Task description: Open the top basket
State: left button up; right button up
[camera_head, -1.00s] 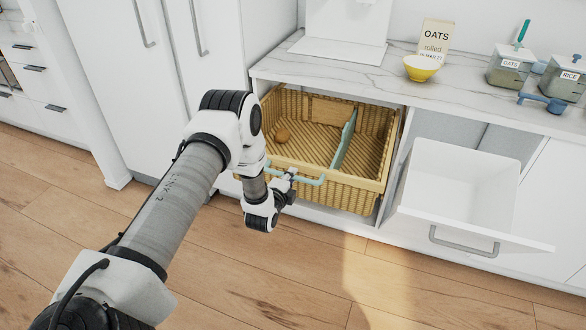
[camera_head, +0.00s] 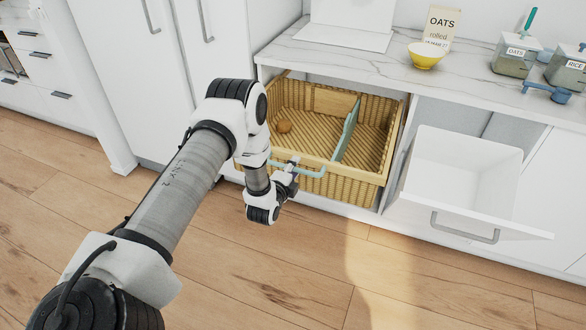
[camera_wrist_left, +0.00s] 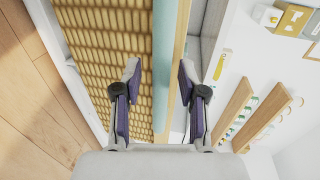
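The wicker basket (camera_head: 352,185) is pulled out of the cabinet below the counter, with its inside showing from above. A teal handle (camera_head: 313,174) runs along its front; it also shows in the left wrist view (camera_wrist_left: 165,60). My left gripper (camera_head: 292,165) is at the left part of this handle. In the left wrist view, its two fingers (camera_wrist_left: 160,72) stand apart with the handle between them. A gap shows on the handle's left; I cannot tell whether the right finger touches it. My right gripper is not in view.
A white drawer (camera_head: 440,205) stands open to the right. A yellow bowl (camera_head: 425,57), an oats box (camera_head: 442,24) and jars are on the counter (camera_head: 340,68). The floor in front is clear.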

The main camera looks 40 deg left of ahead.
pick_arm(q)
jog(key=shift+s, duration=0.1)
jog(key=shift+s, duration=0.4)
jog(key=v, duration=1.1)
jog(key=shift+r, duration=0.15)
jog(key=shift+d, duration=0.1)
